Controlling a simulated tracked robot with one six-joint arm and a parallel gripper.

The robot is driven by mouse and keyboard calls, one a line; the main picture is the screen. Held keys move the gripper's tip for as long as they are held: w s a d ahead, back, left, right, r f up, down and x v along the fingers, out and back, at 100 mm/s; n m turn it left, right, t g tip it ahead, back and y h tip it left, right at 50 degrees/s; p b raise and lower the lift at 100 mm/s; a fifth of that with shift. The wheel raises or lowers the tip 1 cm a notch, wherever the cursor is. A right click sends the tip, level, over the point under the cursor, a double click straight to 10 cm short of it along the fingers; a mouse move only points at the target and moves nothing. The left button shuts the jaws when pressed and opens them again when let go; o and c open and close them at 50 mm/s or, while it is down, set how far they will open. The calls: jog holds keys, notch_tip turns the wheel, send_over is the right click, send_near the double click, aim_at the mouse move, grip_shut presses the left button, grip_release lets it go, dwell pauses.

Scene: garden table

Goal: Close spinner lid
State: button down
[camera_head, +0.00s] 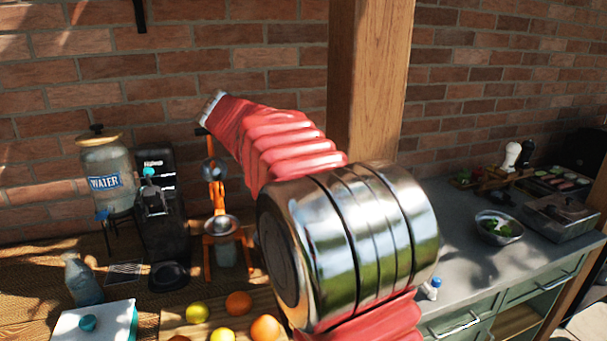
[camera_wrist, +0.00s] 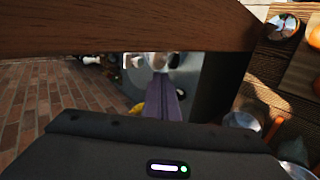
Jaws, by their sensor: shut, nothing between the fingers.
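I cannot clearly make out a spinner or its lid in either view. In the wrist view, the narrow purple fingers of my gripper (camera_wrist: 163,82) are together and empty, beyond the dark housing. They point at a blurred pale grey area under a wooden beam and touch nothing I can make out. In the head view my red arm and its metal joint fill the middle, and the gripper's fingers do not show.
A wooden post (camera_head: 368,80) stands close behind my arm; a wooden beam (camera_wrist: 120,25) crosses the wrist view. A water dispenser (camera_head: 105,175), a coffee machine (camera_head: 155,205), an orange juicer (camera_head: 221,235) and fruit (camera_head: 238,303) crowd the left table.

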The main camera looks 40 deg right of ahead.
jog(key=s+d+f, duration=0.1)
jog(key=s+d, duration=0.1)
jog(key=d, duration=0.4)
jog(key=shift+d+f, duration=0.15)
jog(key=shift+f, duration=0.1)
